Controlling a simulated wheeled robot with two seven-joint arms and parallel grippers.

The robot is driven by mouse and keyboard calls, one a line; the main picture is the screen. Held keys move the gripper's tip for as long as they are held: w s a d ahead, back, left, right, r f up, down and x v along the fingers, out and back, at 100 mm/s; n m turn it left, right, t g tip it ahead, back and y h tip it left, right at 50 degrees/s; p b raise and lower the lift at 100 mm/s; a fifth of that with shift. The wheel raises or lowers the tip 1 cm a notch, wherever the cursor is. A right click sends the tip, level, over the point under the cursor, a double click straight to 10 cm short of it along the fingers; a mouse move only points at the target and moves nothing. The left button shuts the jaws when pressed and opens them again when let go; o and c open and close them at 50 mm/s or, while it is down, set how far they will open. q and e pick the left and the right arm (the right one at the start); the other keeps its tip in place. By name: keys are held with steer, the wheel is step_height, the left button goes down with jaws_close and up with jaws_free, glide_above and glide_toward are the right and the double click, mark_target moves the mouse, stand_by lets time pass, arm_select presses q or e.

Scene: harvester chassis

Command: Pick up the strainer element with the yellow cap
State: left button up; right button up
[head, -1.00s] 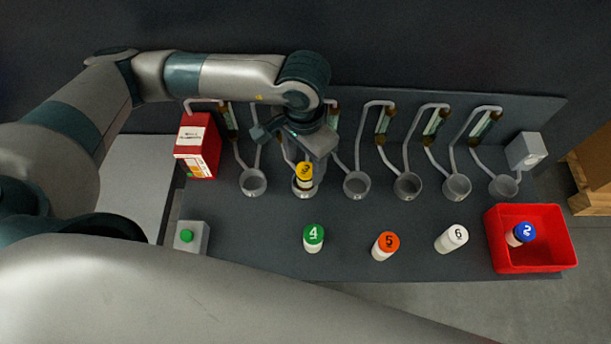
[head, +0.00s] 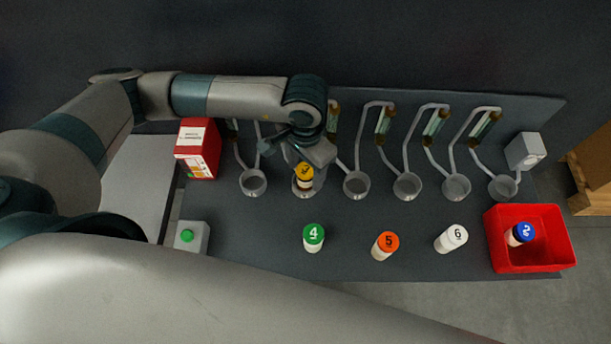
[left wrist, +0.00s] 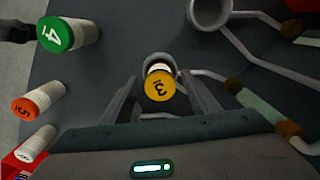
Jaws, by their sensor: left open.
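The strainer element with the yellow cap, marked 3 (head: 305,174), stands in a grey cup (head: 303,190) in the row of cups. It also shows in the left wrist view (left wrist: 160,86), its cap facing the camera between my fingers. My left gripper (head: 305,166) is over it. In the left wrist view the left gripper (left wrist: 161,92) is open, with one finger on each side of the cap and visible gaps. The right gripper is not in view.
Elements with a green cap (head: 313,236), an orange cap (head: 385,245) and a white cap (head: 452,238) stand on the dark bench. A red bin (head: 531,265) holds a blue-capped element (head: 520,234). A red box (head: 197,150) stands left of the cups.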

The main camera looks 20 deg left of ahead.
arm_select(q)
steer(key=shift+c, duration=0.6)
steer(key=c, duration=1.2)
steer(key=shift+o, duration=0.2)
steer(key=shift+r, duration=0.1)
steer(key=shift+r, duration=0.45)
step_height(320, 180, up, 4)
steer(key=shift+d+f, duration=0.15)
steer(key=shift+f, duration=0.1)
steer(key=s+d+r, duration=0.6)
steer(key=s+d, duration=0.2)
steer(key=shift+r, duration=0.25)
steer(key=shift+d, duration=0.1)
steer(key=shift+r+p, duration=0.4)
steer(key=shift+r, duration=2.1)
